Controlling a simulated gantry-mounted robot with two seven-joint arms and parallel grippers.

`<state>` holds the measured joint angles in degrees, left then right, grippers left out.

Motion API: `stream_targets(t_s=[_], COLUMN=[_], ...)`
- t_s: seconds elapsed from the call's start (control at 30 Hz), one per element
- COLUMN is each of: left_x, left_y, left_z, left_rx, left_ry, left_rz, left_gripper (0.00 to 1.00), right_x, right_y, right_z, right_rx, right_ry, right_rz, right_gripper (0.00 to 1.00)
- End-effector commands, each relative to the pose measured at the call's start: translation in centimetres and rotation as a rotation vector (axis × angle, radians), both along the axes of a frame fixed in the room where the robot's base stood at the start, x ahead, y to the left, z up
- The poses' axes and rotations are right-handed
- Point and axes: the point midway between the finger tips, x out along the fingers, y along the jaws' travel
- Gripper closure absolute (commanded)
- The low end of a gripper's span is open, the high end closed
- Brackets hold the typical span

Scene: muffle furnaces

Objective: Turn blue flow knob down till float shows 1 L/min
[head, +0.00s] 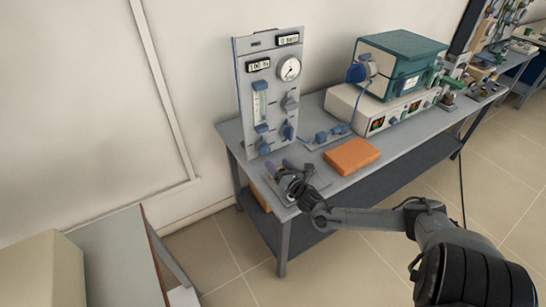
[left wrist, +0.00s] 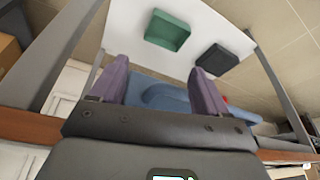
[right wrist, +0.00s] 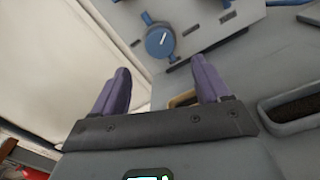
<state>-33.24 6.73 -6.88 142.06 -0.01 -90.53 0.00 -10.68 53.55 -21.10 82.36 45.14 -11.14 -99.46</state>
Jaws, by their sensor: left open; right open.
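The grey flow panel (head: 277,100) stands upright at the left end of the bench, with a clear float tube (head: 260,104) on its left side. The float's reading is too small to tell. Blue knobs sit low on the panel, one below the tube (head: 263,148) and one to its right (head: 288,130). The right wrist view shows a round blue knob (right wrist: 160,42) with a white pointer line, beyond the fingertips. My right gripper (head: 279,167) is open and empty, in front of the panel's base and apart from the knobs. My left gripper (left wrist: 158,72) is open, away from the panel.
An orange block (head: 352,156) lies on the bench right of my right gripper. A green-topped furnace (head: 402,62) stands behind it. Blue fittings (head: 330,134) lie beside the panel. The left wrist view shows a green tray (left wrist: 168,30) and a black tray (left wrist: 217,59) on a white surface.

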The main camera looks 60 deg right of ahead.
Motion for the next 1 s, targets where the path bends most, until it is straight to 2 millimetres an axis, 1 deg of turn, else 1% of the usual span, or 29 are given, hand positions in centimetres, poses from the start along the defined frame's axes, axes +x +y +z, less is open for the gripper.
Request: stream_targets(t_s=[0.03, 0.1, 0.27, 0.63, 0.77, 0.87, 0.97, 1.0], left_x=[0.0, 0.0, 0.0, 0.0, 0.0, 0.0, 0.0, 0.0], left_y=[-0.1, -0.1, -0.1, 0.1, 0.2, 0.2, 0.2, 0.2], left_z=[0.4, 0.6, 0.9, 0.8, 1.2, 1.9, 3.1, 3.8], left_rx=[-0.003, -0.004, -0.005, 0.003, 0.007, 0.008, 0.008, 0.008], left_ry=[-0.001, 0.000, 0.000, 0.000, -0.001, -0.001, 0.000, 0.000], left_rz=[0.001, 0.003, 0.004, -0.002, -0.005, -0.006, -0.006, -0.006], left_gripper=[0.24, 0.24, 0.24, 0.24, 0.24, 0.24, 0.24, 0.24], right_x=[-0.7, -1.3, -2.2, -2.4, -2.4, -2.5, -2.7, -2.8], right_y=[0.4, 0.7, 1.2, 1.3, 1.5, 1.9, 2.7, 3.2], right_z=[0.1, 0.1, 0.0, 0.0, 0.2, 0.5, 1.0, 1.2], right_rx=[0.000, 0.001, 0.001, 0.000, 0.010, 0.033, 0.075, 0.102], right_ry=[0.002, 0.001, 0.000, -0.001, 0.000, 0.002, 0.005, 0.008], right_rz=[0.001, 0.002, 0.000, 0.000, 0.000, -0.003, -0.007, -0.010], right_gripper=[0.24, 0.24, 0.24, 0.24, 0.24, 0.24, 0.24, 0.24])
